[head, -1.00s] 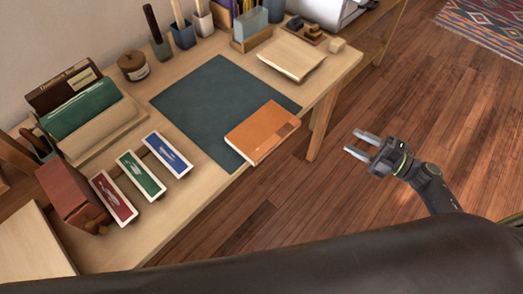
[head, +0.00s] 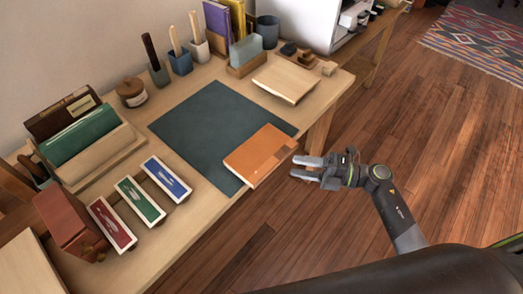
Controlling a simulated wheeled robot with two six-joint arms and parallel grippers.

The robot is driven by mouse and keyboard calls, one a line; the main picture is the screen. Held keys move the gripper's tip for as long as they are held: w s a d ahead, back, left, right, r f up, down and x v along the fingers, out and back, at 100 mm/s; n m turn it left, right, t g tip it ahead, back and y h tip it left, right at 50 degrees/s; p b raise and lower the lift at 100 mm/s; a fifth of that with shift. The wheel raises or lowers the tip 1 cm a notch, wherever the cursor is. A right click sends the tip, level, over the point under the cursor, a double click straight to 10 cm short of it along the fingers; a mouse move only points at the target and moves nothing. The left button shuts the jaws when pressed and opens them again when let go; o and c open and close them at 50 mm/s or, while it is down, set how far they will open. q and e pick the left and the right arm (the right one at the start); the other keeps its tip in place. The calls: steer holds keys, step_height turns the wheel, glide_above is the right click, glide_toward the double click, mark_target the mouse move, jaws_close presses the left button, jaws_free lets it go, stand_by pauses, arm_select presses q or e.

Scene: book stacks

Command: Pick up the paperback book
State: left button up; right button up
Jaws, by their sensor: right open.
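The orange paperback book (head: 258,154) lies flat on the dark green desk mat (head: 205,115), at the desk's front edge. Its near corner reaches the mat's and desk's edge. My right gripper (head: 303,168) is open and empty, just right of the book. Its two fingers point left toward the book's right side, with a small gap in the picture. Whether the fingers are level with the book I cannot tell. My left gripper is not in view.
Three boxes, red (head: 112,224), green (head: 140,200) and blue (head: 167,179), stand left of the mat. A wooden board (head: 287,79) lies behind the book to the right. Pencil cups line the back. Open wooden floor (head: 440,150) lies to the right.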

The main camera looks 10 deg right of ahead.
mark_target(280, 163)
steer(key=p+x, duration=0.1)
steer(key=x, duration=0.4)
steer(key=shift+w+a+f, duration=0.15)
steer(key=shift+w+a, duration=0.15)
jaws_close()
